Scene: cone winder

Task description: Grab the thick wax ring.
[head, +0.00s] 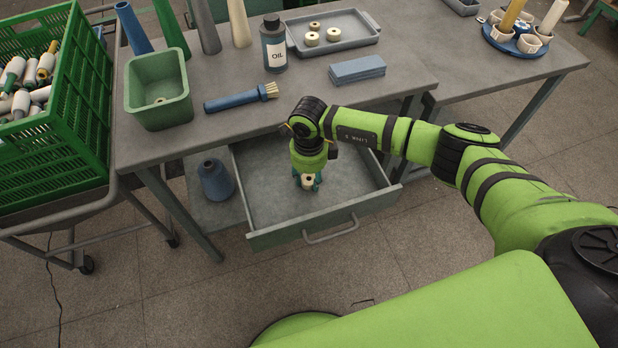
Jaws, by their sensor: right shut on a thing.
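My right gripper (307,180) points down into the open drawer (262,207) under the table. It is shut on a small cream wax ring (308,184) with a dark hole. The fingers stand on both sides of the ring and hide part of it. I cannot tell whether the ring touches the drawer floor. Three other cream rings lie in the grey tray (355,38) at the back of the table; the one at the right (334,34) looks fairly thick. My left gripper is not in view.
On the table (230,108) stand a green bin (158,100), an oil bottle (273,50), a brush (238,98) and blue blocks (357,69). A green crate (45,140) of bobbins is at left. A blue cone (215,180) stands beside the drawer. The drawer's floor is otherwise bare.

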